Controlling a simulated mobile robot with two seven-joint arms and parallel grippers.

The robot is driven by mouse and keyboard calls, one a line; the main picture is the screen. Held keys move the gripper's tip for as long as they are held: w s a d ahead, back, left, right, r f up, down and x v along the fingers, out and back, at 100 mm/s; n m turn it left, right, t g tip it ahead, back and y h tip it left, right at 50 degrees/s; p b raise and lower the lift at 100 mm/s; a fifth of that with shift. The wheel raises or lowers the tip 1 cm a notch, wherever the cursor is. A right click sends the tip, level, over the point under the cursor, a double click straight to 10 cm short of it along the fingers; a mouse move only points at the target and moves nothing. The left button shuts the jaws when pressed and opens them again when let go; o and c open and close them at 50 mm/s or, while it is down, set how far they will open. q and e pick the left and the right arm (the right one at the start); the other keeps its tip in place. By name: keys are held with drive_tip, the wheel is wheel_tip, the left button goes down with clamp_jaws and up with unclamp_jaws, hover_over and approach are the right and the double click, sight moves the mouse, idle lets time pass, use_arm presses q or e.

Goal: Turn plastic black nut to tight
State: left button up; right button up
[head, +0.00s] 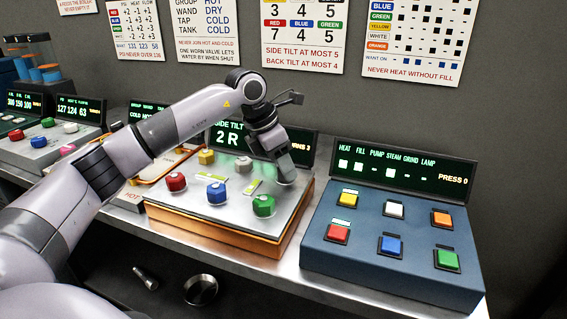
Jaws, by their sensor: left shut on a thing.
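My left gripper (287,174) points down at the back right corner of the tilting panel (185,210), which has a grey top and an orange base. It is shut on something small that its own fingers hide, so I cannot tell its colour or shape. I cannot make out a black nut. On the panel stand a red knob (176,182), a yellow knob (206,157), a blue knob (216,192), a white knob (243,164) and a green knob (263,205). The panel's screen (228,138), partly behind my arm, reads "SIDE TILT 2 R". My right gripper is not in view.
A blue button box (340,262) with coloured buttons stands close on the right, its screen (400,168) behind it. Another knob panel (40,142) is at the far left. A metal bowl (200,290) lies below the counter. Posters hang on the wall.

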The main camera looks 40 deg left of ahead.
sight(272, 182)
use_arm(q)
drive_tip(key=o, duration=1.1)
drive_tip(key=shift+c, duration=0.2)
drive_tip(key=shift+r, duration=0.1)
drive_tip(key=v, duration=0.7)
drive_tip(key=shift+s, duration=0.1)
